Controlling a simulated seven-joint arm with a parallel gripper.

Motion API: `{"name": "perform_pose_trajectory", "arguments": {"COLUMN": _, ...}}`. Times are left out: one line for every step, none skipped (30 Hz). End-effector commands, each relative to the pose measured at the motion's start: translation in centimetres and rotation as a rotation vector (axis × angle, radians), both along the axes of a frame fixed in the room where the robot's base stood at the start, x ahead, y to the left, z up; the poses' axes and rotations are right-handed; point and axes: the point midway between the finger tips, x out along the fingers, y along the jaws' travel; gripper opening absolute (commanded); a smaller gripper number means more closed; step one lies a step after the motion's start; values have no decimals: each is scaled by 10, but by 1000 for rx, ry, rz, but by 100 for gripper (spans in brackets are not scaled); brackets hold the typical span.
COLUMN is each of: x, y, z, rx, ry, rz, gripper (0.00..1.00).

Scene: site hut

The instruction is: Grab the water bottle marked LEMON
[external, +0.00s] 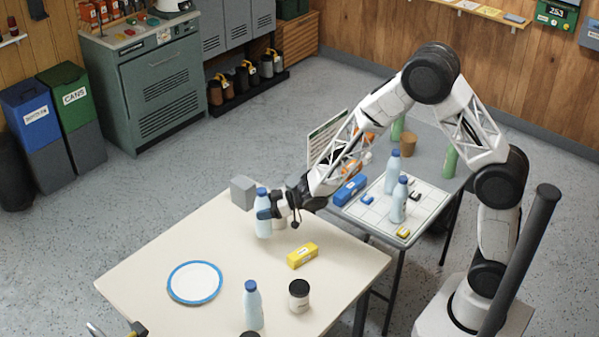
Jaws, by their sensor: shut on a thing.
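My gripper (265,213) is shut on a pale blue water bottle (263,228) with a blue cap, near the far edge of the cream table (140,272). The bottle is upright. I cannot tell whether its base touches the table, and no marking on it is readable. A similar bottle (252,308) stands at the front of the same table. Two more, a nearer bottle (398,204) and a farther bottle (392,174), stand on the grey table to the right. I cannot read LEMON on any of them.
A blue-rimmed white plate (194,282), a yellow box (302,255) and a black-lidded jar (299,294) are on the cream table. A grey block (243,192) is just behind the held bottle. The grey table holds a blue box (349,189) and a brown cup (408,144).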

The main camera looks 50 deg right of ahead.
Motion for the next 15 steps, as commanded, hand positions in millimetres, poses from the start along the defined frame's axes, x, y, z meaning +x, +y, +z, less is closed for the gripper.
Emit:
{"name": "perform_pose_trajectory", "arguments": {"x": -6, "y": -2, "z": 2, "rx": 1, "ry": -2, "rz": -1, "gripper": 21}}
{"name": "perform_pose_trajectory", "arguments": {"x": -9, "y": -3, "z": 2, "rx": 0, "ry": -1, "rz": -1, "gripper": 21}}
{"name": "perform_pose_trajectory", "arguments": {"x": -12, "y": -4, "z": 2, "rx": 0, "ry": -1, "rz": -1, "gripper": 21}}
{"name": "perform_pose_trajectory", "arguments": {"x": -15, "y": -5, "z": 3, "rx": 1, "ry": -2, "rz": -1, "gripper": 21}}
{"name": "perform_pose_trajectory", "arguments": {"x": -17, "y": -6, "z": 3, "rx": 1, "ry": -2, "rz": -1, "gripper": 21}}
{"name": "perform_pose_trajectory", "arguments": {"x": -20, "y": -6, "z": 3, "rx": 1, "ry": -2, "rz": -1, "gripper": 21}}
{"name": "perform_pose_trajectory", "arguments": {"x": -22, "y": -7, "z": 4, "rx": 1, "ry": -1, "rz": 0, "gripper": 21}}
{"name": "perform_pose_trajectory", "arguments": {"x": -23, "y": -8, "z": 4, "rx": 1, "ry": -1, "rz": 0, "gripper": 21}}
{"name": "perform_pose_trajectory", "arguments": {"x": -25, "y": -8, "z": 3, "rx": 1, "ry": -1, "rz": 0, "gripper": 21}}
{"name": "perform_pose_trajectory", "arguments": {"x": -27, "y": -9, "z": 3, "rx": 2, "ry": -1, "rz": 0, "gripper": 21}}
{"name": "perform_pose_trajectory", "arguments": {"x": -28, "y": -9, "z": 3, "rx": 1, "ry": 0, "rz": 0, "gripper": 21}}
{"name": "perform_pose_trajectory", "arguments": {"x": -29, "y": -9, "z": 3, "rx": 1, "ry": 0, "rz": 0, "gripper": 21}}
{"name": "perform_pose_trajectory", "arguments": {"x": -29, "y": -9, "z": 3, "rx": 1, "ry": 0, "rz": 0, "gripper": 21}}
{"name": "perform_pose_trajectory", "arguments": {"x": -30, "y": -9, "z": 3, "rx": 1, "ry": -1, "rz": 0, "gripper": 21}}
{"name": "perform_pose_trajectory", "arguments": {"x": -30, "y": -9, "z": 3, "rx": 1, "ry": -1, "rz": 0, "gripper": 21}}
